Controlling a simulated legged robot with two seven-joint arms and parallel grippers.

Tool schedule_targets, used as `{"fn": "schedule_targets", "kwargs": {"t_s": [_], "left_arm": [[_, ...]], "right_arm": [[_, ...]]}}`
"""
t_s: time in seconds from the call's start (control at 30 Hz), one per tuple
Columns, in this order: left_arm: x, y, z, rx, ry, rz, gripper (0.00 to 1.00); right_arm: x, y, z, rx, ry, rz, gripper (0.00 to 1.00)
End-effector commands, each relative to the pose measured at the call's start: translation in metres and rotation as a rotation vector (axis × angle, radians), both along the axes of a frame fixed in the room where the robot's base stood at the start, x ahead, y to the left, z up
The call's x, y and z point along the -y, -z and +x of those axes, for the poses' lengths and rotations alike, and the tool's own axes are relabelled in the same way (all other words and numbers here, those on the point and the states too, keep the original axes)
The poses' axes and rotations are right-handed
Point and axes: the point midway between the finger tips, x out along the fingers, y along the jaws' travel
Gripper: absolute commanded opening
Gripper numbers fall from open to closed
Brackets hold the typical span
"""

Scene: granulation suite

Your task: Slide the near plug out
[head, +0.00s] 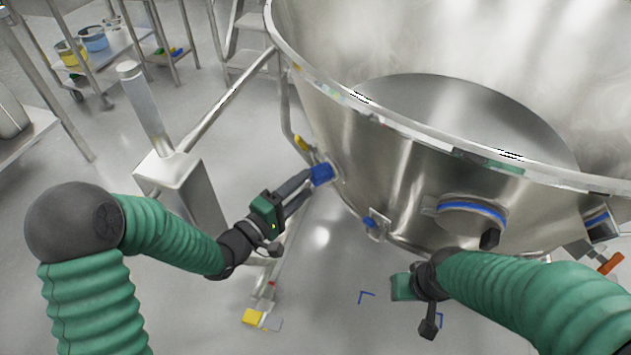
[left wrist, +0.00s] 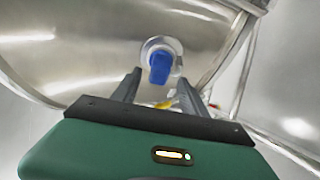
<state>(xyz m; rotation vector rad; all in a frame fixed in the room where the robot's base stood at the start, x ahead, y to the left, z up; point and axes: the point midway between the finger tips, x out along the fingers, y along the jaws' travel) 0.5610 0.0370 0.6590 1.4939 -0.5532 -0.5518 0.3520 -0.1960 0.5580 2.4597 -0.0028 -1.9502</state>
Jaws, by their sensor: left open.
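A blue plug (head: 321,174) sits in a round fitting on the left side of the big steel bowl (head: 395,150). The plug also shows in the left wrist view (left wrist: 160,68), seated in a pale round collar (left wrist: 161,47). My left gripper (head: 308,179) is open, and its fingers point at this plug. In the left wrist view the plug appears between the fingertips (left wrist: 159,80); whether they touch it I cannot tell. A second blue piece (head: 371,222) sits in a square plate lower on the bowl. My right gripper (head: 403,287) is below the bowl, its fingers hidden.
A round port with a blue ring (head: 470,210) and a black knob (head: 489,239) is on the bowl's front. A steel post (head: 180,185) stands behind my left arm. Shelves with tubs (head: 92,40) stand at the back left.

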Motion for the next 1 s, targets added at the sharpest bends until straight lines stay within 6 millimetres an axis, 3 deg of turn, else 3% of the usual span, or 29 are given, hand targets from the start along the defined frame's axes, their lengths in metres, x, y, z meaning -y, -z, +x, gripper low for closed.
{"fn": "schedule_targets", "kwargs": {"t_s": [0.03,0.2,0.57,0.9,1.0], "left_arm": [[0.009,0.005,0.009,0.006,0.005,0.002,0.51],[0.028,0.003,0.032,0.003,0.002,0.002,0.51],[0.034,0.0,0.04,0.0,0.0,0.001,0.51],[0.034,0.001,0.039,-0.002,0.0,0.003,0.08],[0.034,0.001,0.039,-0.002,0.001,0.003,0.0]], "right_arm": [[0.0,0.01,0.0,0.0,0.0,0.0,0.36],[0.0,0.02,0.0,0.0,0.0,0.0,0.36],[0.0,0.021,0.0,0.0,0.0,0.0,0.36],[0.0,0.021,0.0,0.0,0.0,0.0,0.36],[0.0,0.021,0.0,0.0,0.0,0.0,0.36]]}}
